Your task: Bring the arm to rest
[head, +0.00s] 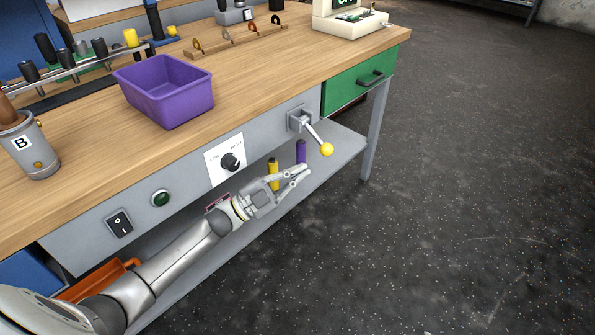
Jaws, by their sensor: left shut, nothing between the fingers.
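My left arm reaches in from the lower left of the head view, in front of the workbench (400,40). My left gripper (304,172) is shut and empty. It is in front of the bench's front panel, below the yellow-knobbed lever (326,149). A yellow cylinder (273,174) and a purple cylinder (300,151) stand behind the gripper, on the lower shelf (345,145). The gripper partly covers them in the picture. I cannot tell whether it touches either one. My right gripper is not in view.
The front panel has a dial (230,163), a green button (161,198) and a black switch (119,223). A purple bin (165,90) and a cup marked B (30,145) stand on top. An orange bin (100,280) is below. The floor to the right is clear.

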